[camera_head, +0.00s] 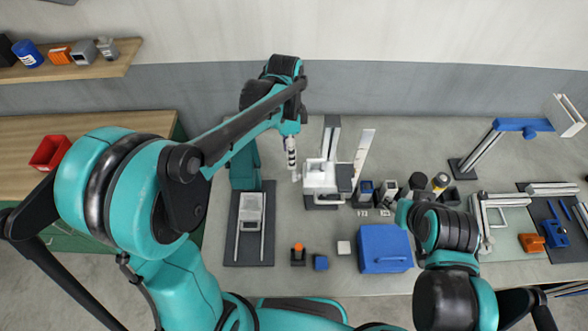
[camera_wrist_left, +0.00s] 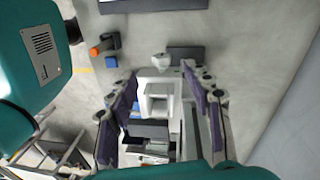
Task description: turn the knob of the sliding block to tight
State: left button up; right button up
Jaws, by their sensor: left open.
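A pale grey block (camera_head: 252,208) sits on two parallel rails over a dark base plate (camera_head: 262,256), left of centre in the head view; I take this to be the sliding block. I cannot make out its knob or the knob's position. The plate's edge shows at the top of the left wrist view (camera_wrist_left: 150,3). My left gripper (camera_head: 294,172) is to the right of that block, by a white machine (camera_head: 320,178). In the left wrist view its fingers (camera_wrist_left: 158,76) are wide apart and empty, with the white machine (camera_wrist_left: 156,104) seen between them. My right gripper is not visible.
Bare table lies between the rail plate and the white machine.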

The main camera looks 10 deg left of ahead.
aim_at(294, 173)
pick_arm(q)
jog(key=f, duration=0.3)
jog(key=d+f+m, duration=0.1)
jog(key=f, duration=0.2)
jog(key=f+m+g, duration=0.1)
jog(key=f, duration=0.2)
jog(key=shift+s+d+f+b, duration=0.2)
jog(key=shift+f+b, duration=0.15)
grip_shut()
